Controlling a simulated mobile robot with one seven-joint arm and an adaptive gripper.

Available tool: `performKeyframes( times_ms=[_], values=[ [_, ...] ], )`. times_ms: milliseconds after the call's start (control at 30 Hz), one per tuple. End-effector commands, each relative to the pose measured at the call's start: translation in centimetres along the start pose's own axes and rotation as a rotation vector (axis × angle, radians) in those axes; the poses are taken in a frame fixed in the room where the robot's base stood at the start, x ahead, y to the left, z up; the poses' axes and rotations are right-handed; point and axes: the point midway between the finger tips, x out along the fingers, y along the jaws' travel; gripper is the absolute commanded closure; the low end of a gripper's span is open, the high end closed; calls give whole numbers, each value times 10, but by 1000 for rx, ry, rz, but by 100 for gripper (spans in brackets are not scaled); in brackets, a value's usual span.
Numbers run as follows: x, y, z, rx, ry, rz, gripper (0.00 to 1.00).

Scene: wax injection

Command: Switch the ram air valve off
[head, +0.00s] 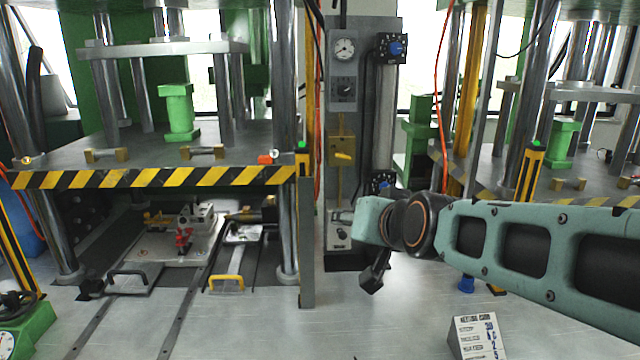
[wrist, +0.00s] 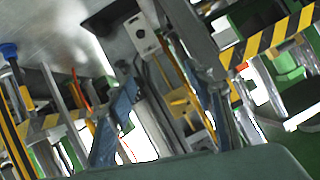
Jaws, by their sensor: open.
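A brass-coloured valve block (head: 340,140) with a yellow handle (head: 344,156) is on the grey control panel in the middle of the head view. I take it for the ram air valve; the handle points right and slightly down. My gripper (head: 372,282) hangs below and right of it, in front of the panel's foot and apart from the handle. In the wrist view the two blue-grey fingers of my gripper (wrist: 165,115) stand wide apart with nothing held. Yellow parts (wrist: 190,100) show between the fingers there, tilted and partly hidden.
The grey panel (head: 338,105) also carries a gauge (head: 344,48), a black knob (head: 346,91) and a blue-knobbed fitting (head: 396,48). A striped press table (head: 150,178) stands left. A yellow-black post (head: 303,190) is beside the panel. A white card (head: 478,338) stands in front.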

Motion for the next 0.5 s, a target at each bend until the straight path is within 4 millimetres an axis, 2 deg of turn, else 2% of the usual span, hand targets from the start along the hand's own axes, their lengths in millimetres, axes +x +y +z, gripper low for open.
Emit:
performKeyframes(
  times_ms=[33, 200, 400, 500],
  values=[
    [25, 2, 7, 12, 47, -5, 52],
    [76, 7, -14, 45, 253, -3, 52],
    [120, 9, -34, 47, 532, 14, 52],
    [128, 5, -42, 32, 667, 19, 52]
  ],
)
